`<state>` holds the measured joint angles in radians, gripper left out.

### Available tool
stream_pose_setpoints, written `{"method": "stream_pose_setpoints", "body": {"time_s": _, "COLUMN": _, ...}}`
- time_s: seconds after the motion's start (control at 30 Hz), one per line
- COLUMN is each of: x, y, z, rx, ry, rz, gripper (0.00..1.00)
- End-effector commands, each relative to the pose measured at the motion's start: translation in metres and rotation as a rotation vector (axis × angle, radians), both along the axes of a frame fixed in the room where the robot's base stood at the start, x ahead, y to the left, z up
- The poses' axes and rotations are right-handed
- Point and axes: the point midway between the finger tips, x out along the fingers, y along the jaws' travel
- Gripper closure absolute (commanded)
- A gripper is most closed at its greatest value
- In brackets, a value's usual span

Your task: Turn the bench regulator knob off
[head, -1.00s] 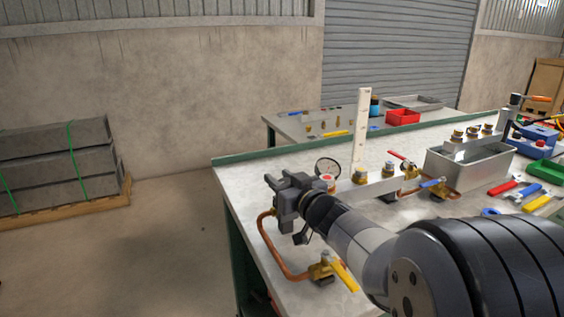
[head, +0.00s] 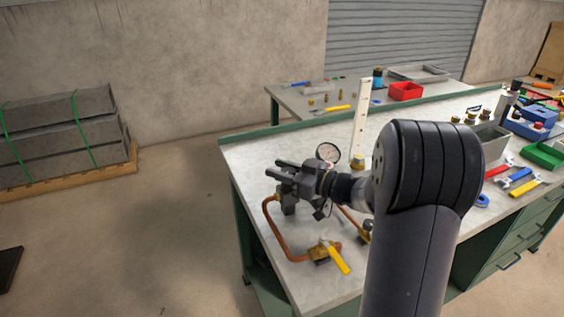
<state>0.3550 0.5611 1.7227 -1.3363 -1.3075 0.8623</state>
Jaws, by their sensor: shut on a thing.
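My gripper (head: 284,172) is at the near left part of the workbench (head: 240,158), over the upper end of a bent copper pipe (head: 279,238). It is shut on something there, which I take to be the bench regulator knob. The knob itself and most of the regulator are hidden behind the jaws and wrist. A round white-faced gauge (head: 328,153) stands just behind the gripper, too small to read. A yellow-handled valve (head: 336,258) sits at the lower end of the pipe.
My arm covers the middle of the bench. An upright pale scale (head: 361,115) stands behind the gripper. Red, blue and yellow hand tools (head: 518,178) lie at the right. A second table with a red bin (head: 405,91) is behind.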

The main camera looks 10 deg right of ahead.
Motion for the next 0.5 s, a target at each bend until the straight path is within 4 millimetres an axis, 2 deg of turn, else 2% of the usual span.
{"method": "stream_pose_setpoints", "body": {"time_s": 0.5, "x": -0.0003, "y": 0.0009, "z": 0.0009, "rx": 0.001, "ry": -0.003, "rz": 0.044, "gripper": 0.88}}
